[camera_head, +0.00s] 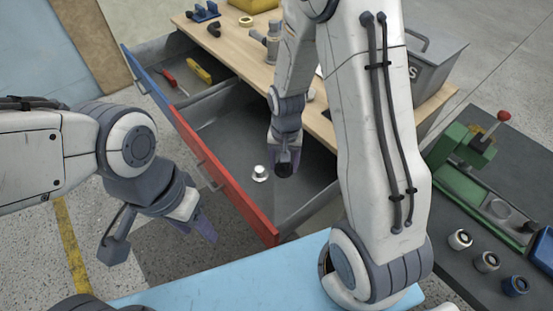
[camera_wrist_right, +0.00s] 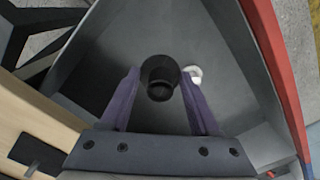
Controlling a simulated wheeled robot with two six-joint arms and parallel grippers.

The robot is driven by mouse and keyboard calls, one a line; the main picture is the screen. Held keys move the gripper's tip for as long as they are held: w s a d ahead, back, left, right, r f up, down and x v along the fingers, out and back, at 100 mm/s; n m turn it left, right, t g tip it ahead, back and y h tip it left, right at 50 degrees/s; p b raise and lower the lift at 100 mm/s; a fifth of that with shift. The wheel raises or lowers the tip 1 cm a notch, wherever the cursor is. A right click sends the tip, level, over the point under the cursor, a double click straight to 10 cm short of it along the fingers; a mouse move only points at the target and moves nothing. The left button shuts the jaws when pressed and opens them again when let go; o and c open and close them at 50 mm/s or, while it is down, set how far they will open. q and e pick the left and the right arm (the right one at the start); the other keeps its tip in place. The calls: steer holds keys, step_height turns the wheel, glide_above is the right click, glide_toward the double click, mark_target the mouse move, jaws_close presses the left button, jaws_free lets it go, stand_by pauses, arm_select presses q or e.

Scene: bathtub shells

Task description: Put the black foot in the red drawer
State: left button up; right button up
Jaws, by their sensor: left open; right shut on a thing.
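The red drawer (camera_head: 228,190) is pulled open from the wooden bench. Its grey inside holds a small white-and-metal foot (camera_head: 259,173), which also shows in the right wrist view (camera_wrist_right: 194,74). My right gripper (camera_head: 285,162) is inside the outline of the open drawer, pointing down. It is shut on the black foot (camera_wrist_right: 159,78), which sits between the purple fingers; I cannot tell how far it is above the drawer floor. My left gripper (camera_head: 160,238) is open and empty, outside the drawer at the left, in front of its red face.
An open blue drawer (camera_head: 140,77) with a red-handled tool (camera_head: 174,82) and a yellow tool (camera_head: 198,70) adjoins the red one. A grey bin (camera_head: 432,62) stands on the bench. At right, a dark table (camera_head: 440,190) bears a green machine (camera_head: 463,150) and several round parts (camera_head: 487,262).

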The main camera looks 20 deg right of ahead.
mark_target(283, 172)
steer(key=f+m+b, duration=0.2)
steer(key=b, duration=0.1)
steer(key=f+m+b, duration=0.1)
steer(key=f+m, duration=0.1)
steer(key=shift+s+a+b, duration=0.3)
steer(key=shift+b, duration=0.05)
steer(key=shift+f+m, duration=0.3)
steer(key=shift+f, duration=0.05)
arm_select(q)
step_height(283, 172, down, 8)
steer(key=shift+r+b, duration=0.2)
steer(key=shift+b, duration=0.15)
arm_select(e)
step_height(283, 172, down, 9)
arm_select(q)
steer(key=shift+d+f, duration=0.1)
arm_select(e)
steer(key=shift+f, duration=0.1)
steer(key=o, duration=1.4)
